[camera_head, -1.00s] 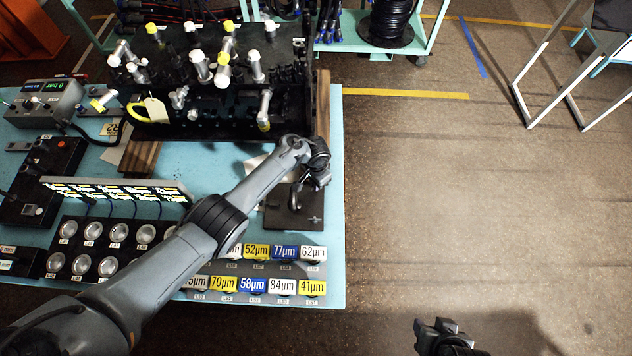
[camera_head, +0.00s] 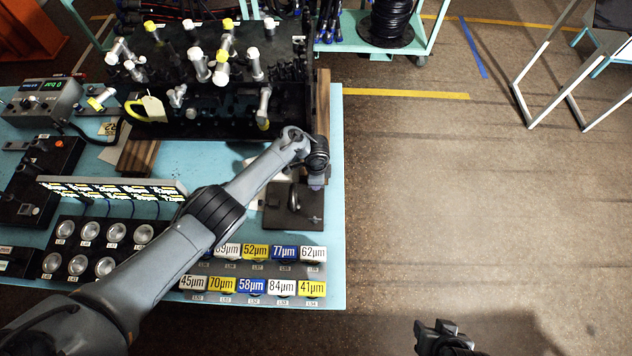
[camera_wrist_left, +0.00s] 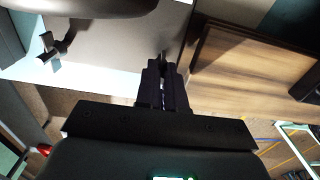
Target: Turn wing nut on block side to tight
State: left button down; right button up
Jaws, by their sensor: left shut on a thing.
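The black block (camera_head: 220,115) stands at the back of the blue table in the head view, with several white and yellow-capped fittings on it. My left arm reaches to its front right corner, and my left gripper (camera_wrist_left: 162,75) is shut there. A small dark piece shows between the fingertips in the left wrist view; it fits the wing nut, but the fingers hide most of it. The head view does not show the wing nut clearly behind my wrist. My right gripper (camera_head: 437,330) is far from the block, above the floor at the bottom; its jaw opening is unclear.
A dark plate with an upright hook (camera_head: 293,205) lies just in front of my left wrist. Rows of labelled tags (camera_head: 255,286) line the table's front edge. Wooden boards (camera_wrist_left: 250,80) lie close beside the fingers. Open floor lies right of the table.

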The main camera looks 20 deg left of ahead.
dwell(0.3)
pick_arm(q)
jog(key=c, duration=1.2)
grip_release()
jog(key=shift+c, duration=0.2)
jog(key=shift+r, duration=0.15)
notch_tip(320, 180, up, 8)
jog(key=p, duration=0.8)
jog(key=shift+s+f, duration=0.1)
jog(key=shift+f, duration=0.1)
